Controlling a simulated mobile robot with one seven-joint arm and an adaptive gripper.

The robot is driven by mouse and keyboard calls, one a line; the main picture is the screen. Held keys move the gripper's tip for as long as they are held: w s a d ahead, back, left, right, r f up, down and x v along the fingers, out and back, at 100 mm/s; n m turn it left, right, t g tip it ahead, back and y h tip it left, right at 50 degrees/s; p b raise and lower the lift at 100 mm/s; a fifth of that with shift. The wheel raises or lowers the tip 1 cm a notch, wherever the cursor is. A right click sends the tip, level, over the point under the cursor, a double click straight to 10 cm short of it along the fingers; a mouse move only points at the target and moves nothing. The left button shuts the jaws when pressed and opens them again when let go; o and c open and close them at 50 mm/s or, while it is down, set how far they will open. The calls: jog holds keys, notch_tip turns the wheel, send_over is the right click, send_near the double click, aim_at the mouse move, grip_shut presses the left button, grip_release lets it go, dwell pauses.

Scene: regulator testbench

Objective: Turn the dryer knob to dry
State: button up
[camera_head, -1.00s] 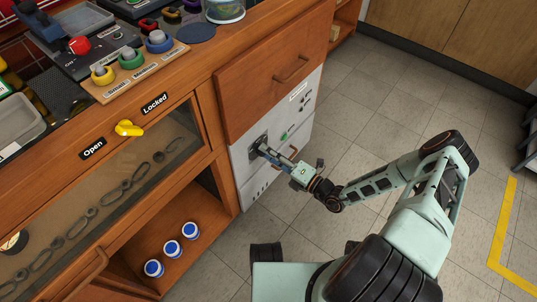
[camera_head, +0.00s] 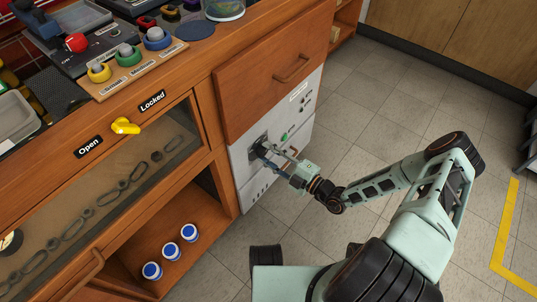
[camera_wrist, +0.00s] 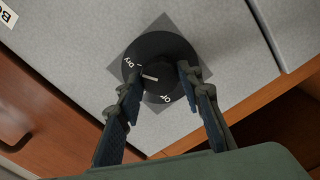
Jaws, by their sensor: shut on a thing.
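The dryer knob (camera_wrist: 157,74) is black, on a round black dial with a grey square plate, in the wrist view. A white line on the knob points left, close to the "Dry" label (camera_wrist: 130,62). The "Off" label (camera_wrist: 164,98) is at the lower part of the dial. My gripper (camera_wrist: 160,76) has one finger on each side of the knob and is shut on it. In the head view my gripper (camera_head: 266,152) reaches the dial on the light grey dryer front (camera_head: 247,178), and its fingers partly hide the knob.
A wooden drawer (camera_head: 270,80) with a handle sits above the dryer panel. An open wooden shelf with several blue-and-white jars (camera_head: 171,251) is to the left. A green button (camera_head: 284,137) is right of the dial. The tiled floor (camera_head: 375,125) to the right is clear.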

jog(key=shift+a, duration=0.1)
dwell(0.4)
jog(key=o, duration=1.1)
jog(key=v, duration=0.7)
jog(key=shift+s+d, duration=0.15)
jog(key=shift+d, duration=0.1)
